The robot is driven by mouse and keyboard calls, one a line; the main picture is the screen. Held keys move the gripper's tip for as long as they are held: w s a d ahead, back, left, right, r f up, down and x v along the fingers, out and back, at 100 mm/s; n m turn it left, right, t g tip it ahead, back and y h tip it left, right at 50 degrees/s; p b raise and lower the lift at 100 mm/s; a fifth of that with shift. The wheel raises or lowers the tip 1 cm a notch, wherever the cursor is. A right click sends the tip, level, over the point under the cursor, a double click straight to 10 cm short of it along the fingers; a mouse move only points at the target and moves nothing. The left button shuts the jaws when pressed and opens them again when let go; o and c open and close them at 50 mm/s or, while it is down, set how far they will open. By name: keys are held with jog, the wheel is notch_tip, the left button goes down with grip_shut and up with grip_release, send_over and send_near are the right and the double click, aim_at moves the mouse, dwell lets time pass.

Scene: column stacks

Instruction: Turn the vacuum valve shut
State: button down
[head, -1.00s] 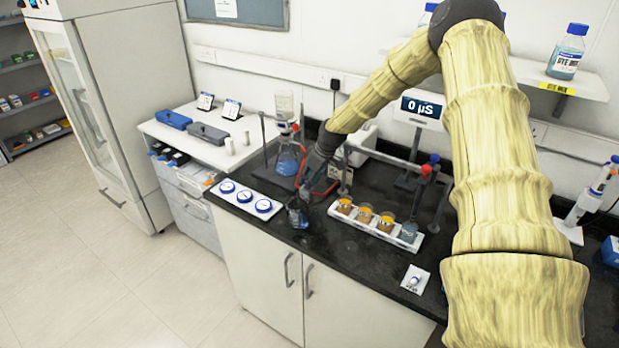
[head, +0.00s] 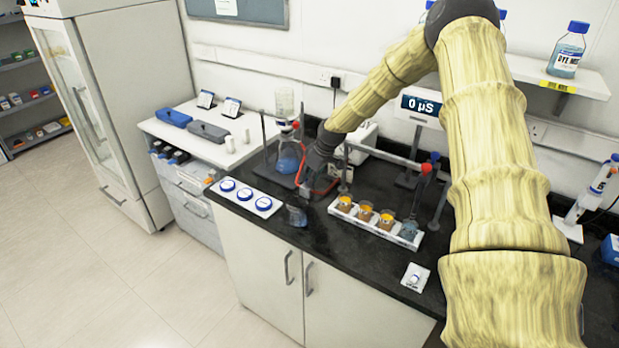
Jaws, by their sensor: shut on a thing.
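My gripper (head: 306,187) reaches down over the black bench at the red tubing, beside the flask stand. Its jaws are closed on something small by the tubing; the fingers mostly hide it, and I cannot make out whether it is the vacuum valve. Red tubing (head: 333,187) runs on the bench beside the gripper. A flask with blue liquid (head: 288,158) stands behind and left of the gripper. A small white plate with a round knob (head: 415,277) lies near the bench's front edge, apart from the gripper.
A small bluish beaker (head: 297,216) is just in front of the gripper, near the bench edge. A white rack (head: 335,209) with several cups stands to the right. A white strip (head: 213,190) with three blue-topped discs lies left. A display (head: 421,106) reads 0 µS.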

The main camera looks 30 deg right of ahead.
jog(key=m, duration=0.2)
jog(key=m+h+b, duration=0.1)
jog(key=shift+a+m+h, duration=0.2)
jog(key=shift+m+h, duration=0.1)
jog(key=shift+m, duration=0.1)
jog(key=m+h+b, duration=0.1)
jog(key=m, duration=0.4)
jog(key=shift+w+a+h+b, duration=0.1)
jog(key=shift+a+h+b, duration=0.1)
jog(key=shift+h+b, duration=0.2)
jog(key=m, duration=0.2)
jog(key=m+g+h, duration=0.1)
jog(key=m, duration=0.1)
jog(key=shift+w+a+r+b, duration=0.1)
jog(key=shift+w+a+b, duration=0.1)
jog(key=shift+b, duration=0.2)
jog(key=shift+w+a+m+g+h+b, duration=0.1)
jog(key=shift+m+g+h+b, duration=0.45)
jog(key=shift+m, duration=1.85)
jog(key=c, duration=1.5)
grip_release()
